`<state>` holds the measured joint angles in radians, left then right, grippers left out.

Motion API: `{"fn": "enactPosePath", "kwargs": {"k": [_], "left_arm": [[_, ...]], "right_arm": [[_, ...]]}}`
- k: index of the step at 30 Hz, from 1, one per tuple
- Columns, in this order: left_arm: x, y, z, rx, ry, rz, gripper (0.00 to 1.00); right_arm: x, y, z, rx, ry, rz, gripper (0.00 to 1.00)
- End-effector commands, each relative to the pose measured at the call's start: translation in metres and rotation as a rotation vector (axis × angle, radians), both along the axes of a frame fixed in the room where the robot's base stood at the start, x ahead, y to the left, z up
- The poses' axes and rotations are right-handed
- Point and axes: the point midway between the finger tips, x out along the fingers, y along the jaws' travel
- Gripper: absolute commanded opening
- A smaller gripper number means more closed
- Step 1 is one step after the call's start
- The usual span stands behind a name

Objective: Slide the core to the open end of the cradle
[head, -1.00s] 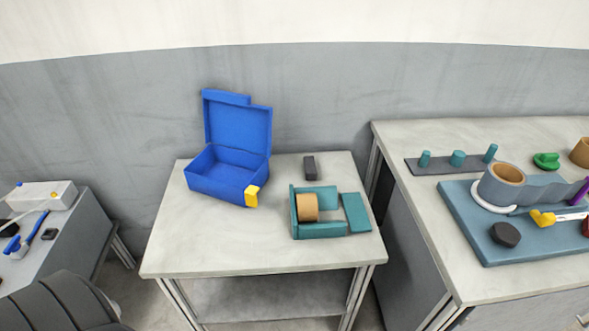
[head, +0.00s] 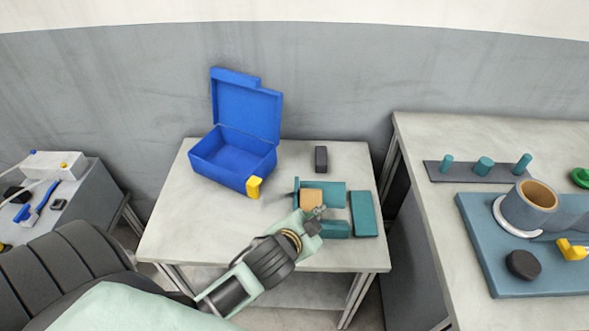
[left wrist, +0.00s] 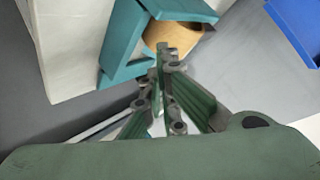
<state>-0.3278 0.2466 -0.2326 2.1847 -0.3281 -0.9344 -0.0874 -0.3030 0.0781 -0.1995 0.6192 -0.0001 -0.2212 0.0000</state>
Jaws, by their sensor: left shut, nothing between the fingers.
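The tan core (head: 311,199) sits in the teal cradle (head: 333,186), toward its left end. The core's tan surface also shows in the left wrist view (left wrist: 188,42), beyond the fingertips, with the teal cradle (left wrist: 124,40) beside it. My left gripper (head: 316,217) is at the front left of the cradle, close to the core, and hides part of the cradle's near wall. In the left wrist view its fingers (left wrist: 164,62) are together and hold nothing. I cannot tell whether the fingertips touch the core. My right gripper is not in view.
A teal slab (head: 364,214) lies right of the cradle. A dark block (head: 321,159) stands behind it. An open blue case (head: 235,160) with a yellow latch (head: 254,187) stands at the left. The table (head: 180,228) is clear at front left.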

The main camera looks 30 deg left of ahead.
Motion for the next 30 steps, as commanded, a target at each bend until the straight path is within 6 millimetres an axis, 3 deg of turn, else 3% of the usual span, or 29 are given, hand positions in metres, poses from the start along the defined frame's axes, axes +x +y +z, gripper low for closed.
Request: {"fn": "enactPosePath", "kwargs": {"k": [1,3,6,9,13,16,18,20,23,26,27,30], "left_arm": [[0.024,-0.003,0.024,0.066,-0.100,-0.054,0.00],[0.054,-0.012,0.061,0.171,-0.252,-0.142,0.00],[0.089,-0.037,0.121,0.356,-0.494,-0.300,0.00],[0.106,-0.080,0.180,0.589,-0.751,-0.509,0.00],[0.100,-0.143,0.219,0.911,-1.032,-0.825,0.00],[0.085,-0.180,0.213,1.168,-1.188,-1.103,0.00],[0.074,-0.192,0.193,1.345,-1.253,-1.319,0.00],[0.067,-0.191,0.167,1.490,-1.275,-1.518,0.00],[0.063,-0.162,0.120,1.706,-1.228,-1.877,0.00],[0.065,-0.100,0.077,1.857,-1.060,-2.256,0.00],[0.066,-0.072,0.067,-1.825,0.940,2.305,0.00],[0.067,-0.007,0.053,-1.666,0.648,2.316,0.00]], "right_arm": [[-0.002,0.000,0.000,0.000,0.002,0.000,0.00],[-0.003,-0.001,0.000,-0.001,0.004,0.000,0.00],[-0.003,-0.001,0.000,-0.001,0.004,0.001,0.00],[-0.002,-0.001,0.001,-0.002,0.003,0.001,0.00],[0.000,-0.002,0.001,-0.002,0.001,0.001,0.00],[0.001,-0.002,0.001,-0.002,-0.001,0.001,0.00],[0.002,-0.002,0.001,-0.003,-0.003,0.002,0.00],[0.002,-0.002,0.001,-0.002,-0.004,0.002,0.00],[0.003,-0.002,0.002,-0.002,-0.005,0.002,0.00],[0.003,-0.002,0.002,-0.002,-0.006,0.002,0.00],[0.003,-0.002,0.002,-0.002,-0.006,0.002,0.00],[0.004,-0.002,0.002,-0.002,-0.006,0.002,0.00]]}}
